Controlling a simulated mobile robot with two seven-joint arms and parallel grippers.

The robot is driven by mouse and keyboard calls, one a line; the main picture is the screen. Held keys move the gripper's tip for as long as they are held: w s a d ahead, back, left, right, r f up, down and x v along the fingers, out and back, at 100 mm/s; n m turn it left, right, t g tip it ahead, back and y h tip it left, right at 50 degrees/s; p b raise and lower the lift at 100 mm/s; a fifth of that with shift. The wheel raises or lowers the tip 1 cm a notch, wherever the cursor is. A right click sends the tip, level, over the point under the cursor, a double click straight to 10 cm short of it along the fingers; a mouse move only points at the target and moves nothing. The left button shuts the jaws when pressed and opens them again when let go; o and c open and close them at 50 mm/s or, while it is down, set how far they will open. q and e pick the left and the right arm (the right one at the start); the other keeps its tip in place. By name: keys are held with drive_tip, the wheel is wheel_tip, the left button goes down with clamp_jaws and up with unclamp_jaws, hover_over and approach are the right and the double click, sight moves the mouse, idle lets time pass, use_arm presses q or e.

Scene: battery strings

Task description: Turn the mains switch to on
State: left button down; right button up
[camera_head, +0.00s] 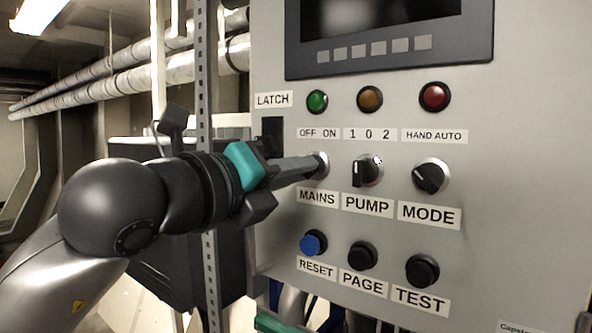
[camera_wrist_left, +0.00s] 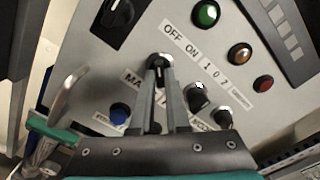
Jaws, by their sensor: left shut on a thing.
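The mains switch (camera_head: 319,165) is a round knob with a silver ring on the grey panel, between the OFF ON label (camera_head: 318,133) and the MAINS label (camera_head: 318,198). My left gripper (camera_head: 306,166) reaches it from the left. In the left wrist view the two fingers (camera_wrist_left: 162,80) are closed on the dark grip of the mains switch (camera_wrist_left: 158,62). The fingers hide much of the grip, so I cannot tell which way it points.
The PUMP knob (camera_head: 362,172) and MODE knob (camera_head: 431,177) are close on the right. Below are the blue RESET button (camera_head: 313,243) and black PAGE (camera_head: 362,255) and TEST (camera_head: 422,271) buttons. Green, amber and red lamps sit above. A perforated metal post (camera_head: 203,70) stands left.

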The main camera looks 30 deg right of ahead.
use_arm(q)
drive_tip(key=m+b, duration=1.5)
drive_tip(key=m, duration=0.2)
drive_tip(key=shift+r+m, duration=0.1)
drive_tip(key=shift+m, duration=0.5)
idle(0.5)
drive_tip(key=c, duration=0.9)
unclamp_jaws()
drive_tip(key=shift+a, duration=0.1)
